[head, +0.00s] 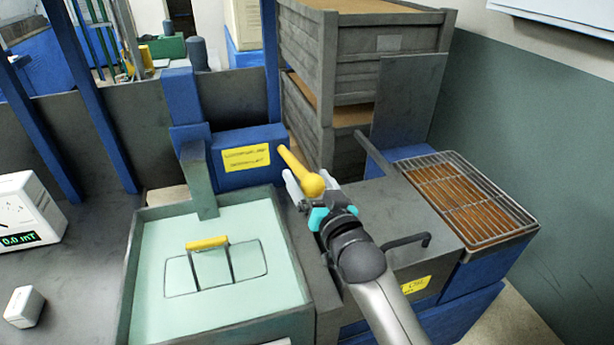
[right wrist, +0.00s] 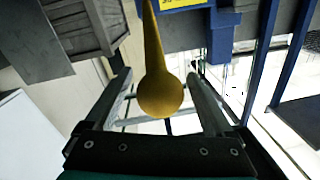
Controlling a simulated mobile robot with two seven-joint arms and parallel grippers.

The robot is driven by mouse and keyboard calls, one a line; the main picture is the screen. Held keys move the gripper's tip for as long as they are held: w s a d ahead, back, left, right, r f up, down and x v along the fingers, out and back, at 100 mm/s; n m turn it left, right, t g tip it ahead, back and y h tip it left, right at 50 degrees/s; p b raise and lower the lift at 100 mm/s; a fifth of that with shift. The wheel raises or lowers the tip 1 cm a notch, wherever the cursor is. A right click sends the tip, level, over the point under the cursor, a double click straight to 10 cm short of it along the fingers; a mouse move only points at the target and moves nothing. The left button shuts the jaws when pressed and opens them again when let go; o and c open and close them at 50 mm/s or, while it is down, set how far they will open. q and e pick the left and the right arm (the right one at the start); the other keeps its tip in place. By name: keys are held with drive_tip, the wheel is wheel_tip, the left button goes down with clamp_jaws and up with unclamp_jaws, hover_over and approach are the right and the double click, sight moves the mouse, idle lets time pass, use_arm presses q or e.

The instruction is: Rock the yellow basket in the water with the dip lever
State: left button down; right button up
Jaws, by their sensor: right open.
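The yellow basket handle (head: 207,243) stands above the pale green water, with the basket frame (head: 215,270) showing in the tank (head: 137,262). The dip lever (head: 302,171) is a yellow rod with a rounded knob, reaching out from the blue box behind the tank. In the right wrist view the knob of the dip lever (right wrist: 160,92) lies between the two fingers. My right gripper (head: 306,187) is open around the knob; it also shows in the right wrist view (right wrist: 162,105). I cannot tell whether a finger touches it. My left gripper is not in view.
A blue box with a yellow label (head: 246,157) stands behind the tank. A wire rack (head: 470,195) lies at the right, and grey crates (head: 365,60) are stacked behind. A white meter (head: 25,215) and a small white block (head: 24,307) stand on the left.

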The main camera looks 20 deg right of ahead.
drive_tip(key=shift+w, duration=0.6)
clamp_jaws()
idle(0.4)
